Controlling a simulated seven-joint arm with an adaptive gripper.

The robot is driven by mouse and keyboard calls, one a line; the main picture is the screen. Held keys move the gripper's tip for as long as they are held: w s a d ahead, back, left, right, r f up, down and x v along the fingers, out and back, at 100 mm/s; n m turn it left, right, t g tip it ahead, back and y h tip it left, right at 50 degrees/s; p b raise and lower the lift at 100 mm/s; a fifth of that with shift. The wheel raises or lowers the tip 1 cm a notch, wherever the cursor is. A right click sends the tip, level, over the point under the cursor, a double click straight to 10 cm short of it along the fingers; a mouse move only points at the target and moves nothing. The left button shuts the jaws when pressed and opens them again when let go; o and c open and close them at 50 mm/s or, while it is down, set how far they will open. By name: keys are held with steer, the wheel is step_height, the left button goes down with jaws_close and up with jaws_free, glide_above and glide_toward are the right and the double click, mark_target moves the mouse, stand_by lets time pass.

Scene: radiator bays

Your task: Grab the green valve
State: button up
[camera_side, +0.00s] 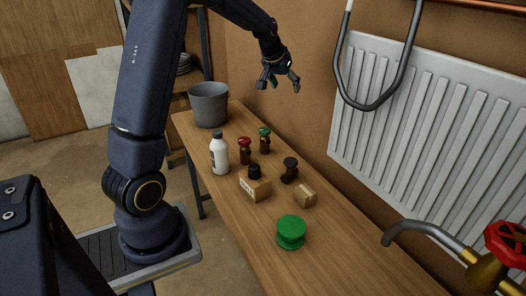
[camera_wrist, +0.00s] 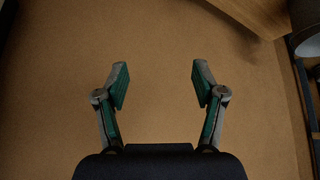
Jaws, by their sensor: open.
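The green valve (camera_side: 264,140) has a green knob on a brown body and stands upright on the wooden bench (camera_side: 345,265), toward its far part. My gripper (camera_side: 280,86) is in the air above the bench, higher than the valve and apart from it. In the wrist view my gripper (camera_wrist: 161,83) has its two fingers spread with nothing between them. The wrist view shows mostly plain brown surface, and the valve is not in it.
Near the green valve stand a red-topped valve (camera_side: 245,151), a black-topped one (camera_side: 290,170), a white bottle (camera_side: 219,155) and small boxes (camera_side: 305,195). A grey bucket (camera_side: 209,105) stands behind; a radiator (camera_side: 430,125) hangs right.

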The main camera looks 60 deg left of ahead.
mark_target(264, 131)
steer(key=a+f, duration=0.3)
steer(key=f, duration=0.4)
steer(key=s+a+f+n+g, duration=0.1)
steer(key=a+f, duration=0.3)
steer(key=f, duration=0.3)
steer(key=a+f+g, duration=0.1)
steer(key=a+f, duration=0.3)
steer(key=f, duration=0.4)
steer(key=shift+s+n, duration=0.2)
steer(key=shift+n, duration=0.2)
steer(key=shift+x, duration=3.1)
steer(key=shift+s, duration=0.1)
steer(key=shift+c, duration=0.3)
steer(key=shift+f+g, duration=0.1)
steer(key=shift+g, duration=0.2)
jaws_close()
